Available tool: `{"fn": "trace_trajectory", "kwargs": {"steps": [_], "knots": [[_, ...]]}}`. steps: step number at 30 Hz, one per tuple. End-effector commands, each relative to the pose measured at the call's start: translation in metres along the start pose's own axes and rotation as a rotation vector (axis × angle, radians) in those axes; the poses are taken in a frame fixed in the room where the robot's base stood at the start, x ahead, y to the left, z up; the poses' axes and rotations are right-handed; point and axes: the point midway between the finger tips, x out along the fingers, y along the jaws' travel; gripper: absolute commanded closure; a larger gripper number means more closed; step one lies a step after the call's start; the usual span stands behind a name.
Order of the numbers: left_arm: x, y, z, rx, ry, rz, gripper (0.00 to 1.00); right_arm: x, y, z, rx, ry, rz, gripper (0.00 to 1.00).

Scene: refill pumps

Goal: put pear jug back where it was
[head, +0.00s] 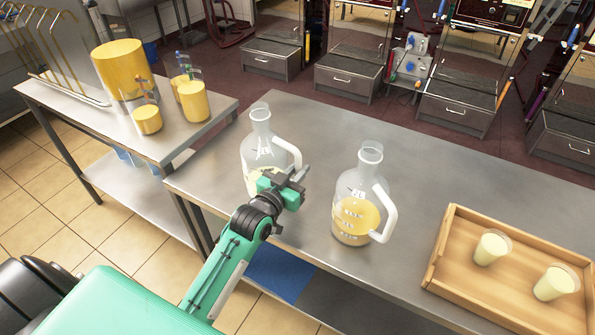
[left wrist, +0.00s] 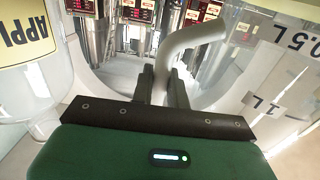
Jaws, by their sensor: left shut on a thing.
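Two clear glass jugs with white handles stand out in the head view. The left jug (head: 262,150) holds a little pale liquid, and my gripper partly covers its lower part. My left gripper (head: 296,180) is shut on its handle; the handle (left wrist: 188,40) shows between the fingers in the left wrist view. I cannot tell whether this jug touches the table. The right jug (head: 352,205) stands upright, partly filled with yellow-orange liquid. In the left wrist view a yellow label (left wrist: 25,35) with upside-down letters "APPL" shows at the left. My right gripper is out of view.
The metal table (head: 425,160) is clear behind the jugs. A wooden tray (head: 445,240) with two filled cups (head: 491,248) stands at the right. A side table (head: 75,105) at the left bears several yellow containers (head: 120,70). Machines line the back.

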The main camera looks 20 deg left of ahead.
Motion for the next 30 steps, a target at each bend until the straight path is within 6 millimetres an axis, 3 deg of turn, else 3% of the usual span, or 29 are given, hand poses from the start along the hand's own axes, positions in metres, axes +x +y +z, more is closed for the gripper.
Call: {"fn": "trace_trajectory", "kwargs": {"steps": [12, 13, 16, 26, 30], "knots": [[0.0, 0.0, 0.005, 0.003, 0.004, -0.001, 1.0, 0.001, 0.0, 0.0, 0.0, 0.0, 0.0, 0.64], [0.0, 0.0, 0.006, 0.001, 0.001, 0.0, 0.8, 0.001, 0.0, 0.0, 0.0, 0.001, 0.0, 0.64], [0.0, 0.0, 0.005, 0.001, 0.001, 0.0, 0.63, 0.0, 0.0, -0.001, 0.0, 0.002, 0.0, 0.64], [0.0, 0.0, 0.002, 0.001, 0.002, 0.0, 0.63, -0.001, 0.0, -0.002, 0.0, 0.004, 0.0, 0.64], [-0.013, 0.0, 0.005, 0.001, -0.001, -0.001, 0.63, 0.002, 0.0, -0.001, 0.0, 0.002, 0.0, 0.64]]}}
